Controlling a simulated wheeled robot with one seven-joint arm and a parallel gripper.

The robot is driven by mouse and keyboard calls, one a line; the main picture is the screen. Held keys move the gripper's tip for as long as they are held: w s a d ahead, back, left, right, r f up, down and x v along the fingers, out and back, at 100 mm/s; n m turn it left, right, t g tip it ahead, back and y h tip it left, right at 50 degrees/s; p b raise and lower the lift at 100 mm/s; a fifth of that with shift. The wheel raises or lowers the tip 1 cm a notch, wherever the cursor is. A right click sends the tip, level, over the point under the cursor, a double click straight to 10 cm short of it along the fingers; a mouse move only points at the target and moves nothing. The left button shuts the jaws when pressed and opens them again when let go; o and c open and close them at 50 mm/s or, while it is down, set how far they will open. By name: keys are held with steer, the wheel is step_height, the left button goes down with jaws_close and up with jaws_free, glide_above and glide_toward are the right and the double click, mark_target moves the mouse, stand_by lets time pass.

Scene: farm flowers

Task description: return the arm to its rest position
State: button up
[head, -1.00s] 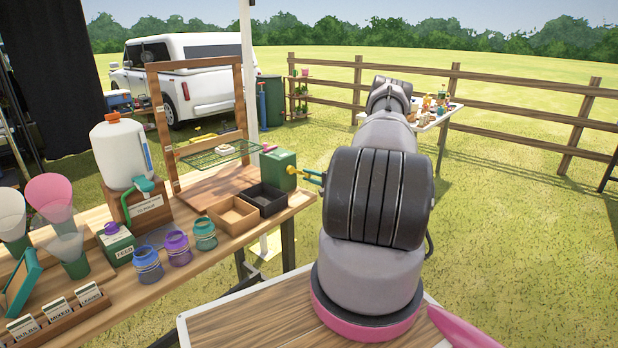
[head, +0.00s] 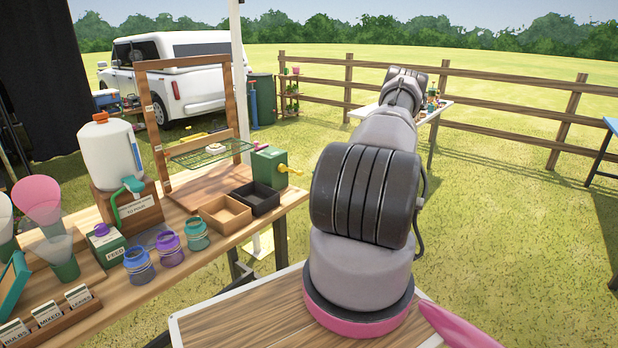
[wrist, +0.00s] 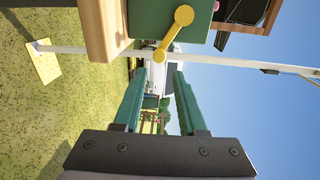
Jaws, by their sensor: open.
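My arm (head: 362,195) reaches up and away from its pink-ringed base, bent at the large dark joint. In the head view my gripper is hidden behind the arm. In the wrist view my gripper (wrist: 159,74) is open, its two green fingers apart with only distant background between them. A green box (head: 268,168) with a yellow crank stands at the table's right end. In the wrist view the crank (wrist: 173,34) shows just beyond the fingertips, apart from them.
The wooden table (head: 190,262) holds a tan tray (head: 224,214), a black tray (head: 256,198), several jars and a white dispenser (head: 110,157). A white post (head: 240,70) stands behind it. Open grass (head: 500,240) lies to the right, with a fence (head: 500,75) beyond.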

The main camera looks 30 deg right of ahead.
steer(key=shift+v, duration=0.85)
